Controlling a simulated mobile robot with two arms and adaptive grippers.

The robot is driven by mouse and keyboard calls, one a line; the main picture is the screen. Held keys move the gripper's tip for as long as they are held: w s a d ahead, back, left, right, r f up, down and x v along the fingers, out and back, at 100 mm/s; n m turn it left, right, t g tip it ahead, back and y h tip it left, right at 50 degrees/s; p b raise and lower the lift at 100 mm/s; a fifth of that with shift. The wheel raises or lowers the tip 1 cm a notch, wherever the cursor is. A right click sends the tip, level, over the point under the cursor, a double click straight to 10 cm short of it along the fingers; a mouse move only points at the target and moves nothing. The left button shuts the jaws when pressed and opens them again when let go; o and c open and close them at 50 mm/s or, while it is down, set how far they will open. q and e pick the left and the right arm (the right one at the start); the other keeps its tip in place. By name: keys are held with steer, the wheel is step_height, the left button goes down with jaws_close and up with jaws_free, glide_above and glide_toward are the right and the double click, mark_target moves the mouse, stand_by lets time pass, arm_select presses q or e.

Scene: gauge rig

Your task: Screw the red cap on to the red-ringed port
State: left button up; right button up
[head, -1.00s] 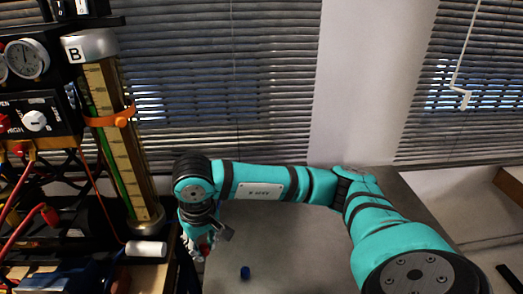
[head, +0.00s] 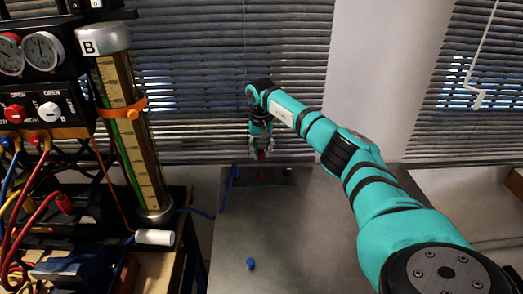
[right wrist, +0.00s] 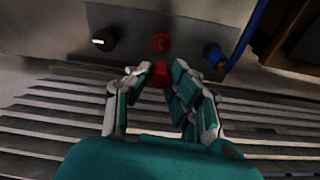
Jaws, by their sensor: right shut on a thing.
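My right gripper (head: 262,151) is at the far edge of the grey bench, over a low metal panel. It is shut on the red cap (head: 262,154). In the right wrist view the red cap (right wrist: 160,75) shows between the fingertips of my right gripper (right wrist: 159,78), partly covered by them. The red-ringed port (right wrist: 162,42) is on the panel just beyond the cap, and a small gap shows between them in that view. My left gripper is not in view.
A blue port with a hose (right wrist: 213,53) is right of the red port, and a dark knob (right wrist: 102,40) is left of it. A blue cap (head: 251,264) stands on the grey bench (head: 310,240). The gauge rig and column (head: 130,130) stand at left.

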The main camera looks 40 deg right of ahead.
mark_target(262, 158)
steer(key=shift+r+p, duration=0.1)
steer(key=shift+p, duration=0.2)
steer(key=shift+f+b, duration=1.45)
steer(key=shift+f, duration=1.3)
steer(key=shift+r, duration=0.1)
steer(key=shift+s+f, duration=0.1)
steer(key=shift+f, duration=0.15)
steer(key=shift+f+b, duration=0.45)
steer(key=shift+f, duration=0.4)
steer(key=shift+f, duration=0.25)
